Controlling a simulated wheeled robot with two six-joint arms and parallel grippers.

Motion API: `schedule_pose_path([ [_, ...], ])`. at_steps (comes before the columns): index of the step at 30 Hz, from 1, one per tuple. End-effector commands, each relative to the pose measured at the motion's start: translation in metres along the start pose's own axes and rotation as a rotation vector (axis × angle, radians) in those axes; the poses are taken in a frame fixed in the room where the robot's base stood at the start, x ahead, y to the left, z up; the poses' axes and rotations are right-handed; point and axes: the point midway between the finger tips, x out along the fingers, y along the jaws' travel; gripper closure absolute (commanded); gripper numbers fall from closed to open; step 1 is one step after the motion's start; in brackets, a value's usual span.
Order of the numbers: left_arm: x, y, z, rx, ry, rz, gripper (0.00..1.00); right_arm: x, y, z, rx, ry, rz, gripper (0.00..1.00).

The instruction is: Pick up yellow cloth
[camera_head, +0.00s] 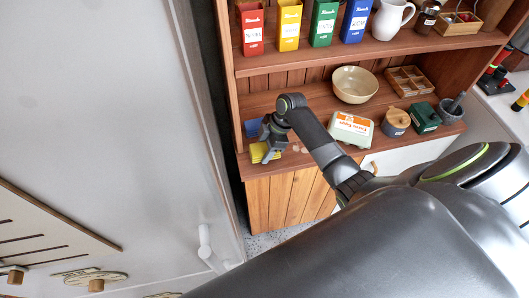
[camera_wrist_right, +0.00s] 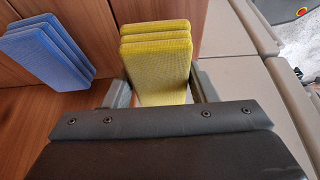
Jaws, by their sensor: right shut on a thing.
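The yellow cloth (camera_head: 258,153) is a folded or stacked block at the left end of the wooden shelf counter in the head view. In the right wrist view the yellow cloth (camera_wrist_right: 157,55) stands out beyond the gripper, its layers showing at the far edge. My right gripper (camera_head: 270,140) reaches it from above, and in the wrist view its fingers (camera_wrist_right: 168,85) lie on both sides of the cloth. The gripper is shut on the cloth. Its lower part is hidden by the gripper body. My left gripper is not in view.
A blue cloth stack (camera_wrist_right: 47,52) lies just beside the yellow one, also in the head view (camera_head: 252,127). An egg carton (camera_head: 350,129), a bowl (camera_head: 354,85) and a lidded jar (camera_head: 396,122) stand to the right. The cabinet's side panel (camera_head: 229,80) bounds the left.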

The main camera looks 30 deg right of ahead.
Motion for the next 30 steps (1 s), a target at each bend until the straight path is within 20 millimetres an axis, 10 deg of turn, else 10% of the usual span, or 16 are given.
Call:
schedule_pose_path([
  [30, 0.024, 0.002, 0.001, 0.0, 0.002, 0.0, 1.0, -0.031, -0.163, 0.053, 0.0, 0.0, 0.001, 0.74],
])
